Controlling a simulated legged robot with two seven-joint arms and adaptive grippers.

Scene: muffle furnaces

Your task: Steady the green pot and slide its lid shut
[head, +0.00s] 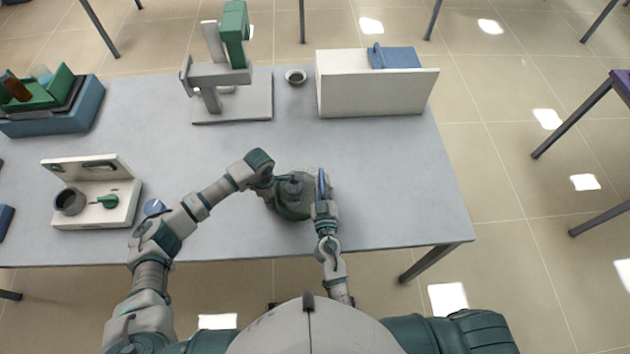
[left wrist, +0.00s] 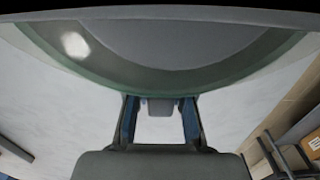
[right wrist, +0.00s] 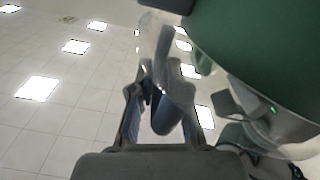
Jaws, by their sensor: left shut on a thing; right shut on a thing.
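The green pot (head: 292,205) stands near the front of the grey table, between my two grippers. Its top is partly covered by my left arm and gripper. My left gripper (head: 268,184) is shut on the pot at its left side. In the left wrist view the pot's broad grey and green round body (left wrist: 160,75) fills the top, just beyond the fingers. My right gripper (head: 322,196) is at the pot's right side, shut on a smooth blue-grey handle (right wrist: 165,112). In the right wrist view the green pot wall (right wrist: 260,45) is beside that handle. How far the lid covers the opening cannot be told.
A white box with a blue block (head: 395,57) stands at the back right, near a small dark bowl (head: 296,76). A grey-green stand (head: 232,100) is at the back. A white holder (head: 110,205) with a grey cup is left. The table right of the pot is clear.

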